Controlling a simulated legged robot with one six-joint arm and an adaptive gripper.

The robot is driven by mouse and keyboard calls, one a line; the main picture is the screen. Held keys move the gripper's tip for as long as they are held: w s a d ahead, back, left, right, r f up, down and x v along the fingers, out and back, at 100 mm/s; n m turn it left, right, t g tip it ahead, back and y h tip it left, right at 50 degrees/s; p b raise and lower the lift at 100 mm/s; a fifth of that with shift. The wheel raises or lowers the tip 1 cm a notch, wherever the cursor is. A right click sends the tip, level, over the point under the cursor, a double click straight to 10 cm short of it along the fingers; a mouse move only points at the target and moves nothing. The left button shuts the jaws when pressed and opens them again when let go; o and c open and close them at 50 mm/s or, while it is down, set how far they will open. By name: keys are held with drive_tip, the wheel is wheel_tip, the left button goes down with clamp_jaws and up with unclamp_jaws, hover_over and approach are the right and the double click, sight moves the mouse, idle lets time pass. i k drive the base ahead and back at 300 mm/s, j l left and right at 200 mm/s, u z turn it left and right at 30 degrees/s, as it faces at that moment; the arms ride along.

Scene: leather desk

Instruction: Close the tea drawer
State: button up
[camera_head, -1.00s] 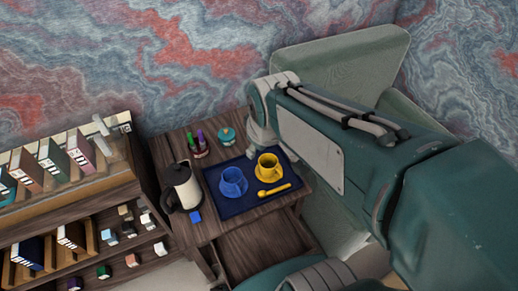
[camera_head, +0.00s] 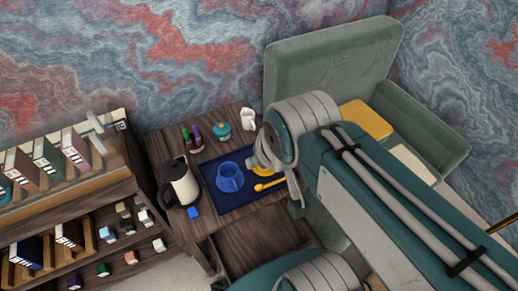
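The small dark wooden table (camera_head: 172,145) stands by the wall. Below its front edge a brown wooden surface (camera_head: 262,238) sticks out, which looks like the pulled-out tea drawer; my own parts cover its near and right side. My arm reaches from the lower right, and its grey and teal end is over the table's right part. The gripper end (camera_head: 282,172) shows only partly, close above the tray's right side. Its fingertips cannot be made out, nor any contact with the drawer.
A navy tray (camera_head: 211,187) holds a blue cup (camera_head: 230,177), a mostly hidden yellow cup (camera_head: 260,168) and a yellow spoon (camera_head: 270,184). Beside it are a kettle (camera_head: 182,184), a teal pot (camera_head: 222,131) and a white jug (camera_head: 248,118). A bookshelf (camera_head: 125,190) stands left, a green armchair (camera_head: 335,72) right.

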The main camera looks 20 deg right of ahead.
sight(271, 233)
drive_tip(key=k+j+z, duration=0.3)
drive_tip(key=z, duration=0.15)
drive_tip(key=k+j+z, duration=0.3)
drive_tip(key=z, duration=0.15)
drive_tip(key=k+l, duration=0.05)
drive_tip(key=k, duration=0.05)
